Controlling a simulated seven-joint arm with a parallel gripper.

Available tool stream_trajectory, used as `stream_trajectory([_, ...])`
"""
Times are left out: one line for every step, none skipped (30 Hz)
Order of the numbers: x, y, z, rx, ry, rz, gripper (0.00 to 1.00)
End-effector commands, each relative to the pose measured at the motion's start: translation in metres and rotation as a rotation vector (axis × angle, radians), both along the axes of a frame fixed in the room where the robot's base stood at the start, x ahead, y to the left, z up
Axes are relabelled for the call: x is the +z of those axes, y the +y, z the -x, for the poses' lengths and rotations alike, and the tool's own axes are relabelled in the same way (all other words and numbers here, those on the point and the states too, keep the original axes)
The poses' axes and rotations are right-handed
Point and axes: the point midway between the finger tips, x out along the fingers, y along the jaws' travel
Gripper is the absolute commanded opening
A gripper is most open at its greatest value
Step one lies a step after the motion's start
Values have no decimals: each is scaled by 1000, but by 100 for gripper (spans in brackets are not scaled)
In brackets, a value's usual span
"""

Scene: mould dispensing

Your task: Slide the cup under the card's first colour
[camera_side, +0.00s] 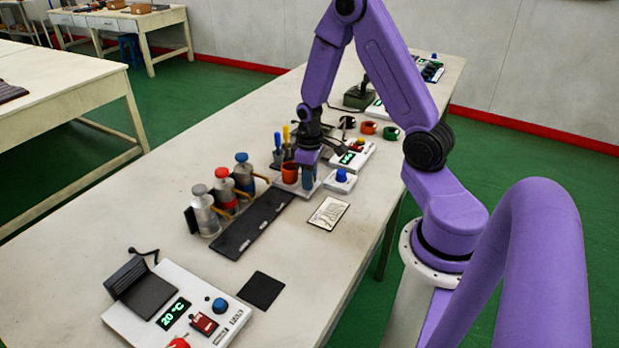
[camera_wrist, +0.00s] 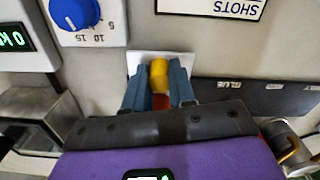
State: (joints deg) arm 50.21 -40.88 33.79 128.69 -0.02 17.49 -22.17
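An orange-red cup (camera_side: 290,173) is at my gripper (camera_side: 307,178), at the far end of a long black strip (camera_side: 250,225). In the wrist view the two fingers of my gripper (camera_wrist: 159,72) close on a yellow part, seemingly its handle, with red cup body (camera_wrist: 161,102) behind. A white pad (camera_wrist: 133,62) lies below. Three metal dispensers stand behind the strip: grey-topped (camera_side: 204,212), red-topped (camera_side: 224,190) and blue-topped (camera_side: 243,176). The white card (camera_side: 328,213) lies in front; its colours are unreadable. The wrist view shows its edge (camera_wrist: 215,8).
A box with a blue knob (camera_side: 341,181) and a display unit (camera_side: 352,158) stand right of the cup. Spare cups, orange (camera_side: 368,127) and green (camera_side: 391,133), stand farther back. A 20 °C heater unit (camera_side: 150,325) and black mat (camera_side: 261,290) lie near the front.

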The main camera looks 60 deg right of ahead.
Motion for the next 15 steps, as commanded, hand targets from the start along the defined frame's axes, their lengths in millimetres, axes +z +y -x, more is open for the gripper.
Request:
stream_trajectory([0,0,0,0,0,0,5])
stream_trajectory([0,0,0,0,0,0,0])
stream_trajectory([0,0,0,0,0,0,0])
stream_trajectory([0,0,0,0,0,0,0])
stream_trajectory([0,0,0,0,0,0,0])
stream_trajectory([0,0,0,0,0,0,0])
stream_trajectory([0,1,0,1,0,0,0])
stream_trajectory([0,1,0,1,1,0,0])
stream_trajectory([0,3,0,2,1,0,0])
stream_trajectory([0,5,0,2,1,0,0])
stream_trajectory([0,7,0,2,1,-1,0])
stream_trajectory([0,11,0,3,1,-1,0])
stream_trajectory([0,15,0,4,1,-1,0])
stream_trajectory([0,20,0,5,1,-1,0])
stream_trajectory([1,26,0,5,1,-1,0])
